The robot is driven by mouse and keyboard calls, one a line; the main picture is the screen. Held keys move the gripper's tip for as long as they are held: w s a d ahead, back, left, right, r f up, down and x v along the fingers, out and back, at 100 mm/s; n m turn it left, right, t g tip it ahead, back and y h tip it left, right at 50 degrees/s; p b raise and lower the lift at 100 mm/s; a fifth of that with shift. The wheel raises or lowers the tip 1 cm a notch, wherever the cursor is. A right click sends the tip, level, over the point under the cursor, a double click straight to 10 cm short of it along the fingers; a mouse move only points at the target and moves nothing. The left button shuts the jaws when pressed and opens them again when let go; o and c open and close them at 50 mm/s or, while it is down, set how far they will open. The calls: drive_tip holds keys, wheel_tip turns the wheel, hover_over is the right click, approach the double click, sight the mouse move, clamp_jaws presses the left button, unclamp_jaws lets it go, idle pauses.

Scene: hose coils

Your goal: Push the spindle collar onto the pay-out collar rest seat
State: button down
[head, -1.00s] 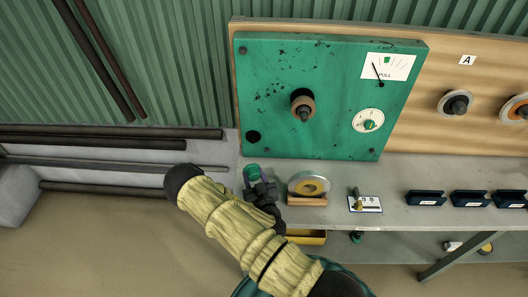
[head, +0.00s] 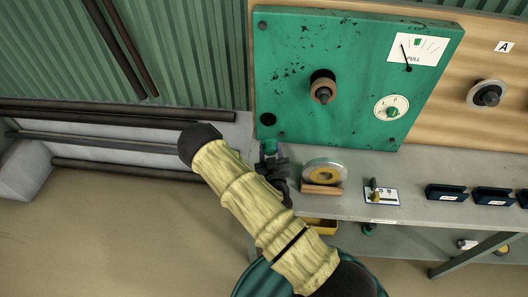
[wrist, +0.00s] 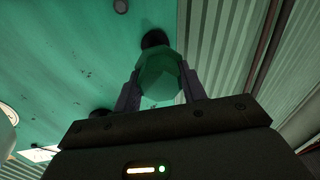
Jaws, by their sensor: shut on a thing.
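My gripper (head: 270,160) is shut on a small green faceted piece, the likely spindle collar (head: 271,147), just below the lower left corner of the green panel (head: 340,50). In the wrist view the collar (wrist: 160,78) sits between the two dark jaws (wrist: 158,92). A black round fitting (head: 268,119), probably the pay-out collar rest seat, is on the panel just above the collar. In the wrist view a black round fitting (wrist: 154,38) shows right behind the collar's far end. I cannot tell whether they touch.
A brown-and-black spindle (head: 323,88) and a white dial (head: 391,107) stick out of the panel. A hose coil (head: 325,172) stands on the grey shelf (head: 410,180) right of my gripper, beside a tag card (head: 381,195). Dark pipes (head: 110,115) lie at the left.

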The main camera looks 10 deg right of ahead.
drive_tip(key=b, duration=0.1)
drive_tip(key=w+n+h+b, duration=0.1)
drive_tip(key=b, duration=0.1)
drive_tip(key=shift+w+a+f, duration=0.1)
drive_tip(key=shift+a+f, duration=0.2)
drive_tip(key=shift+a, duration=0.05)
drive_tip(key=b, duration=0.2)
drive_tip(key=n+h+b, duration=0.1)
drive_tip(key=shift+w+a+g+h+b, duration=0.25)
drive_tip(key=shift+g+h+b, duration=0.05)
drive_tip(key=shift+b, duration=0.1)
drive_tip(key=n+b, duration=0.1)
drive_tip(key=b, duration=0.1)
drive_tip(key=shift+a+r+n+h+b, duration=0.2)
drive_tip(key=shift+r+n+h+b, duration=0.1)
drive_tip(key=shift+n+h, duration=0.1)
drive_tip(key=shift+r+n, duration=0.3)
drive_tip(key=shift+b, duration=0.3)
drive_tip(key=shift+x, duration=2.5)
